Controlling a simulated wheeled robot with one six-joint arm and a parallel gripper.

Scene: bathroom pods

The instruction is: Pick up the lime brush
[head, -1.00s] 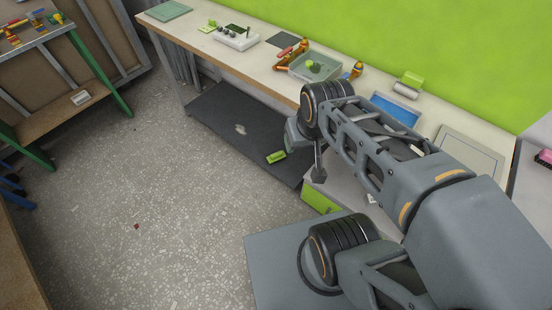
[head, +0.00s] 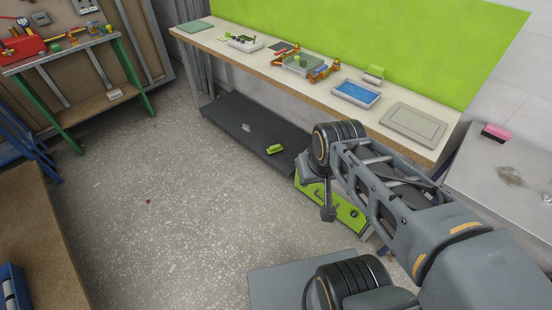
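A small lime object, which looks like the lime brush (head: 275,149), lies on the dark low shelf (head: 245,125) under the workbench. Its bristles are too small to make out. Another lime thing with a pale grey part (head: 374,74) stands on the bench top near the green wall. My arm is folded at the right of the view, and its end, my gripper (head: 328,213), points down in front of a lime-fronted box. The gripper is well apart from the lime brush. Its fingers are too small and dark to tell open from shut.
The workbench (head: 290,80) carries a blue tray (head: 357,93), a grey panel (head: 413,122) and small parts. The lime-fronted box (head: 346,214) stands under its right end. A pink block (head: 495,132) is on a grey table at right. The speckled floor (head: 190,200) is open.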

